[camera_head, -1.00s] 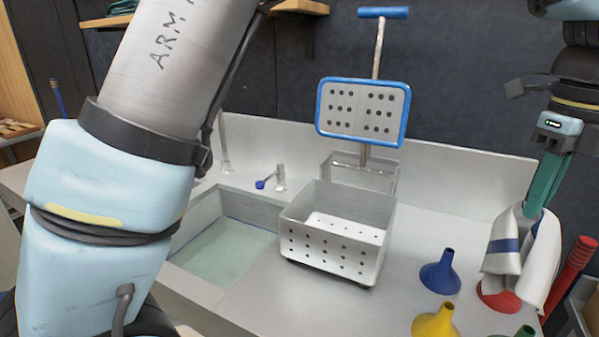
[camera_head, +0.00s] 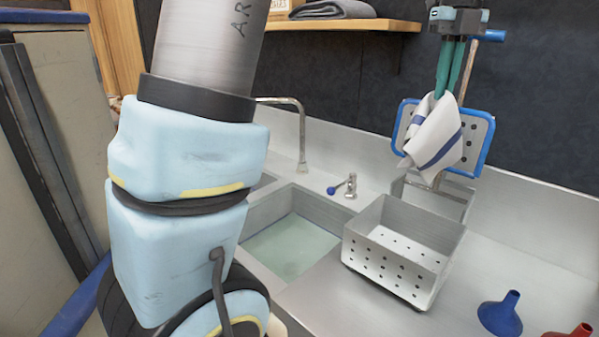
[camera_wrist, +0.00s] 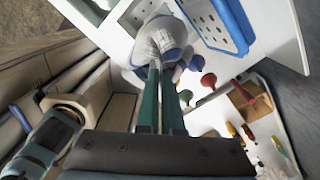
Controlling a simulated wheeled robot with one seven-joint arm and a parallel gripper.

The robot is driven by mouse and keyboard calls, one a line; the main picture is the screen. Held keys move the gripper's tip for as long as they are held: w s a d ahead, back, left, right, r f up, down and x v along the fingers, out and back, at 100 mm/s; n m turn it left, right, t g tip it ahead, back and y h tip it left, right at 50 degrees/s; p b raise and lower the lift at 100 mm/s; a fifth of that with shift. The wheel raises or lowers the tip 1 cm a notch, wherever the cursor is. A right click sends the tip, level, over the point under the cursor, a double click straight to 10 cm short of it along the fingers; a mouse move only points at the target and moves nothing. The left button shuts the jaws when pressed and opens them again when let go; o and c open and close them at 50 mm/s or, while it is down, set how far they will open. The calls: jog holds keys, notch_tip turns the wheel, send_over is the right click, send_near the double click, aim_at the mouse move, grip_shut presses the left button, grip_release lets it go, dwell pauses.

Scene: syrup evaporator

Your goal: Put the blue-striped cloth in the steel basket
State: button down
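The white cloth with blue stripes (camera_head: 433,138) hangs from my gripper (camera_head: 446,92), which is shut on its top. The cloth is held in the air, in front of the blue-framed perforated panel. In the wrist view the cloth (camera_wrist: 160,42) hangs at the tips of the two green fingers (camera_wrist: 160,75), which are close together. The steel basket (camera_head: 392,262), an open box with holes in its walls, stands upright on the steel counter, lower in the picture than the cloth. The cloth is apart from the basket. The basket's inside looks empty.
The blue-framed panel (camera_head: 486,150) on its post stands behind the basket. A sink (camera_head: 292,243) with a tap (camera_head: 302,135) lies to the basket's left. A blue funnel (camera_head: 499,314) and a red funnel (camera_head: 568,336) stand on the counter at lower right.

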notch_tip(320, 180, down, 9)
jog(key=w+a+b, duration=0.1)
jog(key=b, duration=0.8)
jog(key=shift+a, duration=0.3)
jog(key=shift+s, duration=0.1)
dwell(0.4)
jog(key=shift+s+a, duration=0.3)
jog(key=shift+s, duration=0.25)
jog(key=shift+w+d+f+b, duration=0.1)
jog(key=shift+w+f+b, duration=0.15)
jog(key=shift+f+b, duration=3.3)
jog(key=shift+w+d+f+b, duration=0.15)
jog(key=shift+f+b, duration=1.3)
jog(key=shift+f, duration=4.15)
jog(key=shift+w+d+f+b, duration=0.1)
jog(key=shift+w+f+b, duration=0.2)
jog(key=shift+f+b, duration=3.25)
notch_tip(320, 180, down, 2)
jog(key=shift+p, duration=1.05)
